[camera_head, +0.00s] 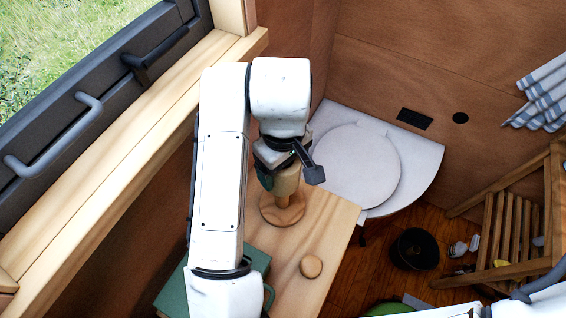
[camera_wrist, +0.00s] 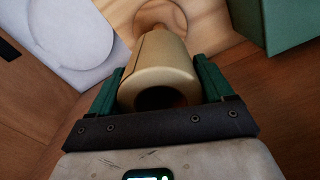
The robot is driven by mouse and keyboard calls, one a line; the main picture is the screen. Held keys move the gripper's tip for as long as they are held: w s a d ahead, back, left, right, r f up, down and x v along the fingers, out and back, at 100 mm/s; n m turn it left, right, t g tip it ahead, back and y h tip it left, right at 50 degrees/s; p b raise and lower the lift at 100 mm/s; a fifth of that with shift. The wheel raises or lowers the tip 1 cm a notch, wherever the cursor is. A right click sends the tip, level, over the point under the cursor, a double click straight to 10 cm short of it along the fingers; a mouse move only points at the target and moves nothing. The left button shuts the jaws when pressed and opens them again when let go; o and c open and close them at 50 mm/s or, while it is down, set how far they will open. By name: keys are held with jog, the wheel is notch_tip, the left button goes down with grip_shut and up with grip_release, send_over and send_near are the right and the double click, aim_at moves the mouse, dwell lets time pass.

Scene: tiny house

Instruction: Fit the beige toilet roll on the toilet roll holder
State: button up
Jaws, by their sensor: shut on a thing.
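The beige toilet roll (camera_wrist: 158,68) is gripped between the green fingers of my gripper (camera_wrist: 161,66), its open dark end facing the wrist camera. In the head view the roll (camera_head: 287,183) hangs under my gripper (camera_head: 279,178), roughly upright. The wooden toilet roll holder (camera_head: 283,211) stands on the wooden table directly below, its round base visible. A short part of its post shows between roll and base. The base also shows beyond the roll in the wrist view (camera_wrist: 168,14). I cannot tell whether the post is inside the roll.
A wooden knob-like disc (camera_head: 311,266) and a green box (camera_head: 258,259) are on the table (camera_head: 325,225). The white toilet (camera_head: 355,165) stands behind. The window sill (camera_head: 120,135) runs along the left. A dark bowl (camera_head: 415,248) and wooden slatted furniture (camera_head: 512,235) are at right.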

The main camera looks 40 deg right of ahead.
jog(key=shift+f+b, duration=5.15)
jog(key=shift+f, duration=1.4)
jog(key=o, duration=1)
notch_tip(320, 180, up, 19)
jog(key=p, duration=1.3)
